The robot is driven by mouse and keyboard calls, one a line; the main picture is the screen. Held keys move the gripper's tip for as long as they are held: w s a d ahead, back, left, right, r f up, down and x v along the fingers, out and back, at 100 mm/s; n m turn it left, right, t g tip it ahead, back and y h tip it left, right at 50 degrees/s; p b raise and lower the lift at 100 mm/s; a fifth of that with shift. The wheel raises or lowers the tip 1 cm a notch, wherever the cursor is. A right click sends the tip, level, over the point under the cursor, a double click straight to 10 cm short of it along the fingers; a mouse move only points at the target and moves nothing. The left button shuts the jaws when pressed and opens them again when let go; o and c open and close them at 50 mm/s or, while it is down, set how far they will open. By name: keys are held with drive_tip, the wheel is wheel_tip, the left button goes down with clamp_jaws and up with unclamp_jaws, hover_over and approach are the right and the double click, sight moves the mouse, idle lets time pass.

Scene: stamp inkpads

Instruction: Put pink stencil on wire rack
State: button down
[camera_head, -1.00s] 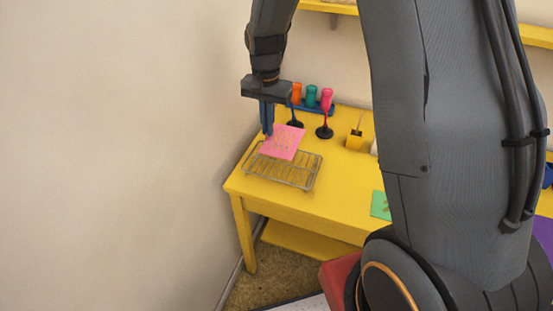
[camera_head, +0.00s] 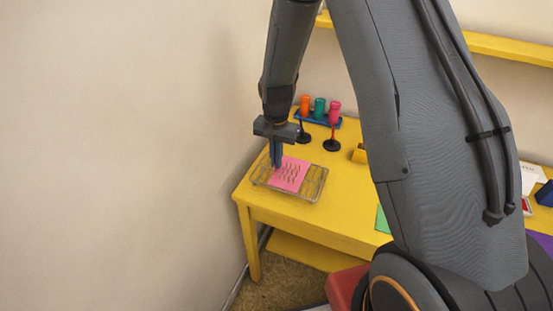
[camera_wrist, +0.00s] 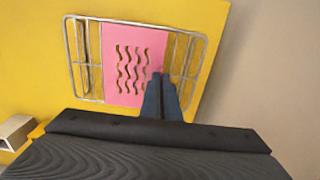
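The pink stencil (camera_head: 290,176), with wavy slots cut through it, lies roughly flat over the middle of the wire rack (camera_head: 319,187). In the wrist view the stencil (camera_wrist: 113,80) covers the middle bars of the rack (camera_wrist: 73,60), and the rack's two ends stay bare. My gripper (camera_head: 277,165) points down at the stencil's edge. In the wrist view its blue fingers (camera_wrist: 160,78) are close together with the stencil's edge at their tips, so it looks shut on the stencil. The exact contact between stencil and rack is hard to see.
The rack stands on the left end of the yellow table (camera_head: 290,212), near the wall. Behind it stand stamps with black bases (camera_head: 332,145) and a blue holder with coloured bottles (camera_head: 319,108). A green sheet (camera_head: 382,220) lies to the right.

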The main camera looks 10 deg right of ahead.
drive_tip(key=shift+f, duration=0.15)
drive_tip(key=c, duration=2)
unclamp_jaws()
wheel_tip(320, 180, up, 11)
drive_tip(key=b, duration=0.3)
drive_tip(key=s+d+n, duration=0.1)
drive_tip(key=s+n, duration=0.1)
drive_tip(key=s, duration=0.5)
drive_tip(key=s+d+r+n, duration=0.1)
drive_tip(key=s+d+n, duration=0.1)
drive_tip(key=s, duration=0.5)
drive_tip(key=s+d+r+n+t, duration=0.1)
drive_tip(key=s+n, duration=0.2)
drive_tip(key=s, duration=0.3)
drive_tip(key=shift+s+d, duration=0.15)
drive_tip(key=shift+s, duration=0.25)
